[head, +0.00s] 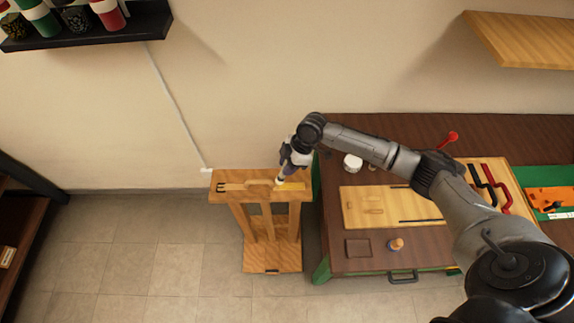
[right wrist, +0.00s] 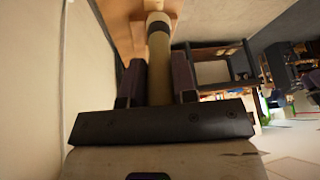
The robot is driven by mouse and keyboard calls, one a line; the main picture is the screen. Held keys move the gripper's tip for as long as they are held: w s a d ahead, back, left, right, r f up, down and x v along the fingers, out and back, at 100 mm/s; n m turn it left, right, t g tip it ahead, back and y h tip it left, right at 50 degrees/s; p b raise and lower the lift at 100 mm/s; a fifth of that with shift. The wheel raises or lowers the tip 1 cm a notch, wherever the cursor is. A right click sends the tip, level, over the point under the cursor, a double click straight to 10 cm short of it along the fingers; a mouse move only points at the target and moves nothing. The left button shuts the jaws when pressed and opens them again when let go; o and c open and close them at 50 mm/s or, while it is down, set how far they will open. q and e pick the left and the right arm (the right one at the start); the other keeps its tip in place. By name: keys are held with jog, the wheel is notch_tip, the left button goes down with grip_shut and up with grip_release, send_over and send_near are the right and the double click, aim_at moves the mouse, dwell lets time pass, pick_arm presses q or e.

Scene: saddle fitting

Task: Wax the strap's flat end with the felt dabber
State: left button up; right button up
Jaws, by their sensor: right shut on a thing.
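My right gripper (head: 286,171) is above the right part of a small wooden stand (head: 264,198), pointing down. In the right wrist view my right gripper (right wrist: 158,85) is shut on the felt dabber (right wrist: 159,55), a tan handle with a dark band and a pale tip. The dabber's tip is at or very near a wooden surface; I cannot tell whether it touches. A tan strap (head: 236,187) seems to lie along the stand's top, with dark prongs at its left end. A yellowish flat piece, perhaps the strap's flat end (head: 294,186), shows at the right, beside the dabber. My left gripper is not in view.
A dark brown workbench (head: 430,130) stands right of the stand. It bears a pale board (head: 380,207), a white jar (head: 352,162), a small orange-and-white item (head: 396,244), and a brown square (head: 358,248). A dark shelf hangs upper left. The floor in front is clear.

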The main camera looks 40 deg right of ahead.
jog(key=shift+r+p, duration=1.85)
jog(key=shift+r, duration=0.5)
